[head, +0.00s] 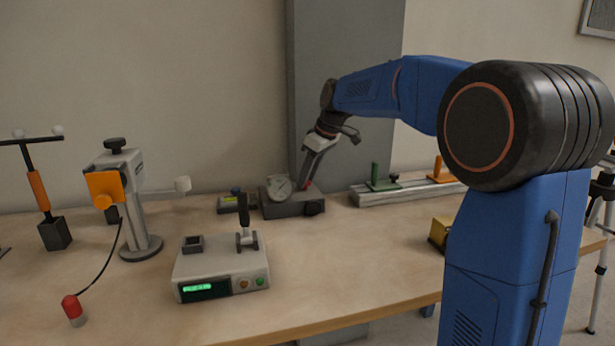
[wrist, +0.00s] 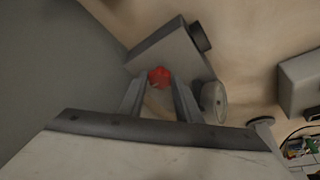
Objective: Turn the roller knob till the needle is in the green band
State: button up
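A dark grey block (head: 290,206) with a round dial gauge (head: 278,187) stands at the back of the bench. A small red knob (head: 308,184) is on its top and a black knob (head: 315,207) on its side; I cannot tell which is the roller knob. My gripper (head: 304,184) points down at the block. In the wrist view the red knob (wrist: 159,77) shows between my fingertips (wrist: 159,82), filling most of the gap; contact is unclear. The black knob (wrist: 202,37) and gauge (wrist: 214,102) stand apart from the fingers. The needle and green band are not readable.
A grey pillar (head: 340,80) rises close behind the block. A white box with a green display (head: 220,268) stands front left, a stand with an orange head (head: 125,200) further left. A rail with green and orange handles (head: 410,188) lies right.

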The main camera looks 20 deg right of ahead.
jog(key=shift+m, duration=0.4)
jog(key=m, duration=0.1)
jog(key=m+h, duration=0.1)
jog(key=shift+s+a+m+t, duration=0.1)
jog(key=shift+a+m+t, duration=0.1)
jog(key=shift+m+t, duration=0.2)
jog(key=m+h, duration=0.1)
jog(key=m, duration=0.2)
jog(key=shift+a+m+t, duration=0.15)
jog(key=shift+m+t, duration=0.15)
jog(key=m+h, duration=0.2)
jog(key=m, duration=0.2)
jog(key=shift+a, duration=0.2)
jog(key=shift+a+m+h, duration=0.1)
jog(key=shift+m+h, duration=0.4)
jog(key=shift+m, duration=1.1)
jog(key=o, duration=1.1)
jog(key=shift+c, duration=0.2)
